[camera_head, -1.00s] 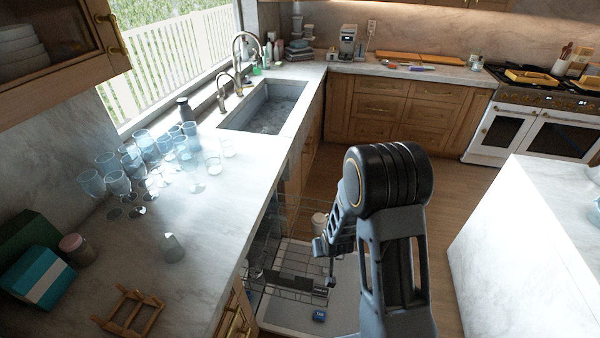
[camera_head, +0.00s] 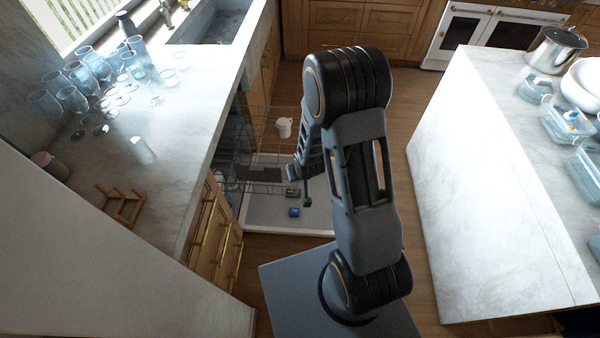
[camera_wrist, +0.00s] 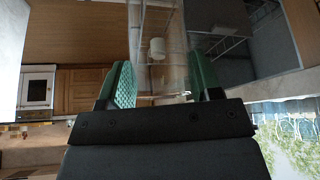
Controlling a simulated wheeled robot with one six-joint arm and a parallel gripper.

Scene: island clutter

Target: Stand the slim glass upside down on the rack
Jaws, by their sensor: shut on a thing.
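My gripper (camera_wrist: 160,66) is shut on a clear, slim glass (camera_wrist: 172,40) in the wrist view. The green pads sit on either side of it, and the glass extends away from me between them; which end is its mouth I cannot tell. In the head view my arm hides most of the gripper, and I cannot make out the held glass. The wire rack (camera_head: 262,187) of an open dishwasher lies below the counter, left of my arm. A white mug (camera_head: 284,127) and a small blue item (camera_head: 294,212) are around it.
An island (camera_head: 490,190) on the right carries a steel pot (camera_head: 555,50) and glass containers (camera_head: 567,125). Floor shows between them.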

